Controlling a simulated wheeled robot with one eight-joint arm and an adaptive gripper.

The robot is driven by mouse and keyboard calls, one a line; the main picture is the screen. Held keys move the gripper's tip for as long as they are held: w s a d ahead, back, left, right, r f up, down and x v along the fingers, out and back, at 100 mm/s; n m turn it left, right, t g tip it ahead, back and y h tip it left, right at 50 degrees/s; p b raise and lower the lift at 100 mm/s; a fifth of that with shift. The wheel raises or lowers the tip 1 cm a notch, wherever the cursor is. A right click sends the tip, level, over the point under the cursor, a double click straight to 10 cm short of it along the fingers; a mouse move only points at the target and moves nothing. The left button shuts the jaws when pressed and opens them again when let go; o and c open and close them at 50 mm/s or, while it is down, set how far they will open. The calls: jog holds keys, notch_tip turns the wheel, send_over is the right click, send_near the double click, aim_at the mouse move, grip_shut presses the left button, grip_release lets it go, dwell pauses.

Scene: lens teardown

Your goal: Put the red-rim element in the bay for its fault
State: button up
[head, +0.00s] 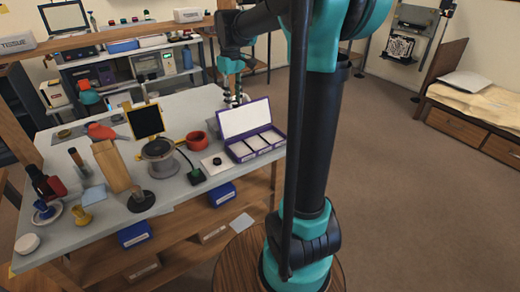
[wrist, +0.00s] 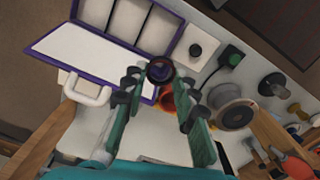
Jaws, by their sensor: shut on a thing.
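My gripper (wrist: 158,84) is shut on a small round element (wrist: 160,70) with a dark, purple-tinted face; its rim colour is hard to tell. In the head view my gripper (head: 236,97) is over the back of the workbench, and the element is too small to make out there. The purple case (head: 243,158) stands open at the bench's right end, lid raised, with three pale bays in a row. In the wrist view the case (wrist: 118,91) lies above and left of the held element, which is apart from the bays. Any bay labels are unreadable.
Floor right of the bench is clear.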

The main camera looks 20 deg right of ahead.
send_over(240, 150)
notch_tip(240, 150, down, 16)
jog(key=shift+s+r, duration=0.1)
jog(key=shift+f, duration=2.25)
jog(key=shift+f, duration=0.15)
jog(key=o, duration=0.6)
jog(key=shift+o, duration=0.2)
notch_tip(240, 150, up, 12)
jog(key=s+d+f+m+t, duration=0.2)
jog(key=s+f, duration=0.3)
jog(key=s, duration=0.6)
jog(key=s+d+f+m+t, duration=0.2)
jog(key=s+f+m, duration=0.2)
jog(key=s, duration=0.7)
notch_tip(240, 150, down, 2)
jog(key=shift+s+f+m, duration=0.1)
jog(key=shift+s+m, duration=0.25)
jog(key=shift+m, duration=0.05)
